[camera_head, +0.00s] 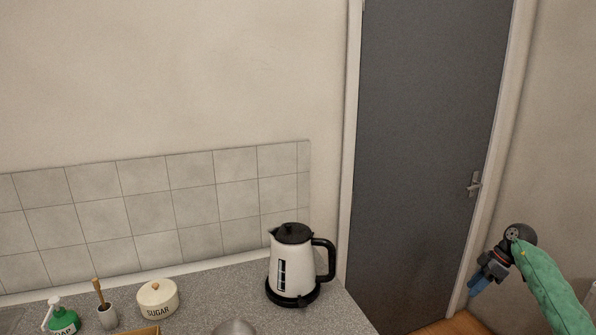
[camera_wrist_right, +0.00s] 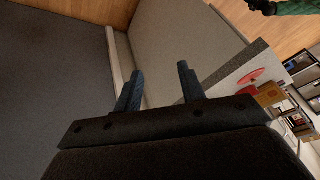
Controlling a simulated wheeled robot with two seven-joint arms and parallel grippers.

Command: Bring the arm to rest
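My right gripper (camera_head: 476,287) hangs at the lower right of the head view, in front of the grey door's lower edge and apart from the counter. In the right wrist view its two dark blue fingers (camera_wrist_right: 159,84) stand apart with nothing between them, so it is open and empty. The green arm behind it comes in from the right. My left arm does not show in the head view. A green sleeve with a black end at the top right of the right wrist view seems to be my left arm; its fingers are too small to judge.
A grey speckled counter (camera_head: 205,297) holds a white kettle (camera_head: 285,270), a sugar pot (camera_head: 157,300), a green soap bottle (camera_head: 62,320) and a brush holder (camera_head: 107,316). A closed grey door (camera_head: 425,150) stands right of the counter. Wooden floor (camera_head: 455,325) shows below it.

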